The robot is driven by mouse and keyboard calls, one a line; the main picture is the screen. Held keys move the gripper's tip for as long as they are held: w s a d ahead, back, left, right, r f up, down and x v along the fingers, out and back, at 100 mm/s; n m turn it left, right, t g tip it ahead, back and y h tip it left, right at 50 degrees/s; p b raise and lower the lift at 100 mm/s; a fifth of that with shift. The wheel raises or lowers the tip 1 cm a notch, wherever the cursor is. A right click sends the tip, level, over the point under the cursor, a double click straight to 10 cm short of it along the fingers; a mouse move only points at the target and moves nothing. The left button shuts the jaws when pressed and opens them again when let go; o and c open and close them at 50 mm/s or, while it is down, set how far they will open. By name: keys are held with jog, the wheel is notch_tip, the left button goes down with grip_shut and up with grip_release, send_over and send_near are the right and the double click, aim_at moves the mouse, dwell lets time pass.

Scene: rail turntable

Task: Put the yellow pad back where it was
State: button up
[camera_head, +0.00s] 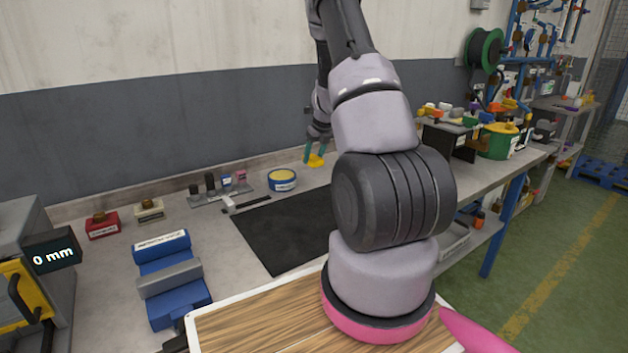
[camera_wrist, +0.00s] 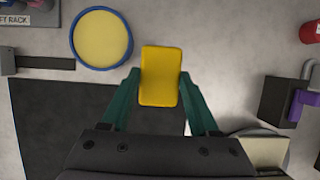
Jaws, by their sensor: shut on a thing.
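The yellow pad (camera_wrist: 160,75) is a small rounded block held between the two teal fingers of my gripper (camera_wrist: 160,88) in the wrist view. In the head view the pad (camera_head: 315,160) shows under my gripper (camera_head: 311,150), over the back of the bench. My gripper is shut on it. A round blue-rimmed dish (camera_head: 282,180) with a yellow top stands left of the pad, and it also shows at upper left in the wrist view (camera_wrist: 131,39). The gap between pad and bench is hard to judge.
A black mat (camera_head: 275,240) covers mid-bench. A rack with small items (camera_head: 220,192) stands left of the dish. A blue vise (camera_head: 170,280) and a red block (camera_head: 103,226) are farther left. A green container (camera_head: 500,141) stands at right. My arm hides part of the bench.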

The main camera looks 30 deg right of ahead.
jog(key=shift+f, duration=3.6)
jog(key=shift+f, duration=0.15)
jog(key=shift+f, duration=0.25)
jog(key=o, duration=1.3)
jog(key=shift+r, duration=0.1)
